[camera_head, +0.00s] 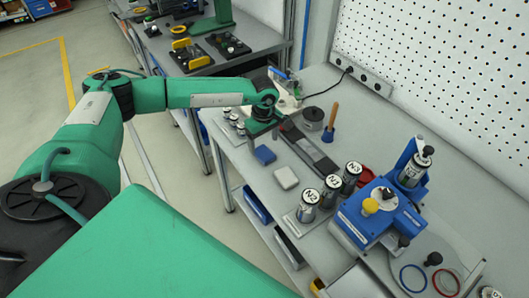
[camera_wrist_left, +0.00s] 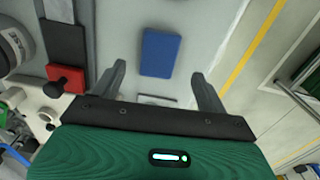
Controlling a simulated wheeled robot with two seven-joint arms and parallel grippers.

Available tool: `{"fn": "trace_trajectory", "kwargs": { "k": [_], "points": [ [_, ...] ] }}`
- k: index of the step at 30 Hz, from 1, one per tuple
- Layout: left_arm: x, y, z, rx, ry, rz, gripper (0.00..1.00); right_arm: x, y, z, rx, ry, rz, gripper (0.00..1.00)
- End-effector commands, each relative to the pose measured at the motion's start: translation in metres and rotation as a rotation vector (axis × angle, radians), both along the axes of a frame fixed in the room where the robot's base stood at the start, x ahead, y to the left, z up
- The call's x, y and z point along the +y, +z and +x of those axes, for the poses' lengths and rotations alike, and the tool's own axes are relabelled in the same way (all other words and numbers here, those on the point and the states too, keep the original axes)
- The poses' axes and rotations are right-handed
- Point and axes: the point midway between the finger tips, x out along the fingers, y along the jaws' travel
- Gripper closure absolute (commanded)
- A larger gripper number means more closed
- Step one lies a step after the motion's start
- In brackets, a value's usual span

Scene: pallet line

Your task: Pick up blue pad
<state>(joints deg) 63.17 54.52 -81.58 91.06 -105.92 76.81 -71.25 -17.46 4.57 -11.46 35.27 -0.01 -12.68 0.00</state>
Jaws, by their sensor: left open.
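The blue pad (camera_head: 265,155) lies flat on the grey workbench near its left edge. In the left wrist view the blue pad (camera_wrist_left: 161,50) is ahead of the two fingers, roughly centred between them. My left gripper (camera_head: 275,128) is over the bench edge, a little behind the pad in the head view. In the wrist view the left gripper (camera_wrist_left: 158,70) has its fingers spread wide with nothing between them. My right gripper is not in either view.
A light grey pad (camera_head: 286,177) lies in front of the blue one. Several labelled cylinders (camera_head: 308,204) and a blue fixture (camera_head: 377,212) stand to the right. A wooden-handled tool (camera_head: 330,124) stands behind. A perforated wall (camera_head: 440,65) bounds the bench.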

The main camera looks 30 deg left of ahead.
Motion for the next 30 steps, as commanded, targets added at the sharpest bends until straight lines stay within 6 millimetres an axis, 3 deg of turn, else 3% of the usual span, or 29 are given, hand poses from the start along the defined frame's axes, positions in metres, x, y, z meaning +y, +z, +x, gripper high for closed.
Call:
{"fn": "trace_trajectory", "kwargs": {
  "k": [2, 5, 13, 21, 28, 30],
  "points": [
    [0.001, -0.004, 0.0, 0.003, 0.001, 0.001, 0.25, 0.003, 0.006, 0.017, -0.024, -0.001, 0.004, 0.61],
    [0.002, -0.013, 0.002, 0.004, 0.001, 0.0, 0.25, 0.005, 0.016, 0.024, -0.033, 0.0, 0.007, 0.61],
    [0.004, -0.049, 0.004, 0.003, 0.001, 0.001, 0.25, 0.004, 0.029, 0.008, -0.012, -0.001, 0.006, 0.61],
    [0.003, -0.053, 0.004, 0.0, 0.0, 0.0, 0.25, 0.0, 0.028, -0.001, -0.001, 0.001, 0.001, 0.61],
    [0.003, -0.053, 0.004, 0.0, 0.0, -0.001, 0.7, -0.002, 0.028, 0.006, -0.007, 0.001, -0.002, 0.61],
    [0.003, -0.053, 0.004, 0.0, 0.0, -0.001, 0.72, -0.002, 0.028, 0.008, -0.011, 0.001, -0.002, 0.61]
  ]
}}
